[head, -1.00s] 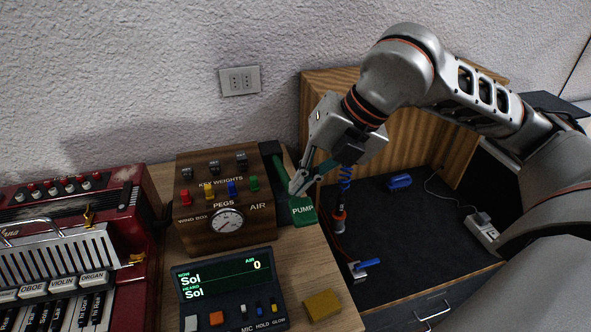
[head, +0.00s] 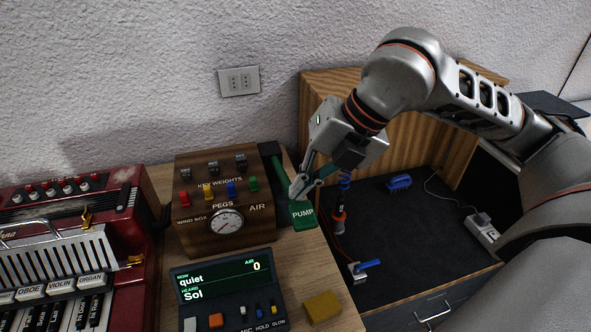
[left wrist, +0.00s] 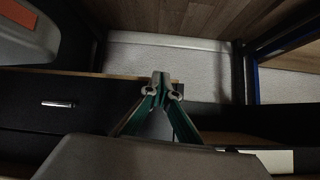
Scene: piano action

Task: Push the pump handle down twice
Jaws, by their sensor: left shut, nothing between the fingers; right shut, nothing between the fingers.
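The green pump handle (head: 303,215), marked PUMP, slopes toward me along the right side of the wooden box (head: 224,190). Its wide end is low, close above the table. My right gripper (head: 296,192) is shut and empty. Its fingertips point down at the handle just behind the PUMP label and seem to touch it from above. The box has a round gauge (head: 227,221) on its front. My left gripper (left wrist: 161,92) shows only in the left wrist view, shut and empty, away from the pump.
A display unit (head: 225,283) reads "quiet", "Sol" and air 0. A yellow block (head: 322,306) lies beside it. A red accordion (head: 110,215) is at the left. A dark worktop (head: 410,235) with a blue-handled tool (head: 366,266) lies to the right.

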